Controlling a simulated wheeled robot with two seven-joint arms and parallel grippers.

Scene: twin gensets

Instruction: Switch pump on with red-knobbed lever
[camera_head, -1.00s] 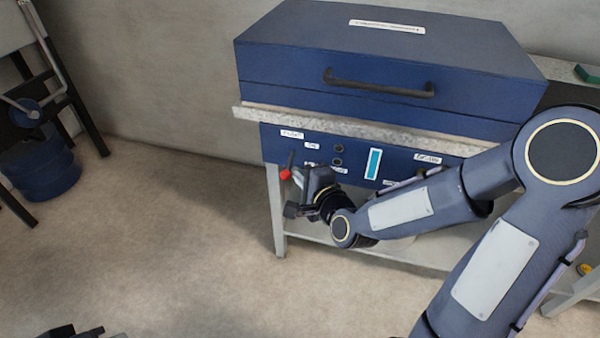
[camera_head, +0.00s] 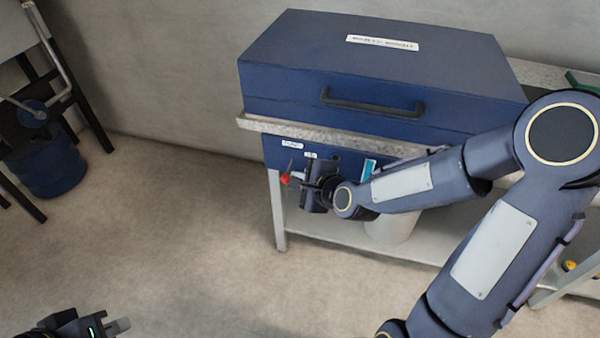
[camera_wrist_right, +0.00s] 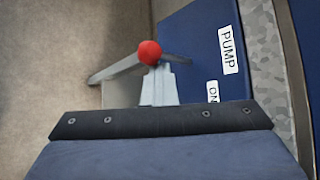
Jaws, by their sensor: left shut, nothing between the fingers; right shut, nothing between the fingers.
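The pump lever's red knob (camera_head: 285,178) sticks out at the left end of the blue front panel, with a short dark stem above it. In the right wrist view the red knob (camera_wrist_right: 149,52) is just beyond the fingertips. My right gripper (camera_head: 304,184) is shut and empty, close to the right of the knob; I cannot tell whether it touches. Its closed fingers (camera_wrist_right: 158,72) point at the knob. The "PUMP" label (camera_wrist_right: 230,50) and partly hidden "ON" label (camera_wrist_right: 212,92) are on the panel. My left gripper (camera_head: 122,325) is shut and empty at the bottom left.
The blue genset box (camera_head: 375,75) with a black handle (camera_head: 370,103) sits above the panel on a grey slab. My right arm hides much of the panel. A blue drum (camera_head: 48,168) and dark frame stand far left. The floor (camera_head: 150,235) between is clear.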

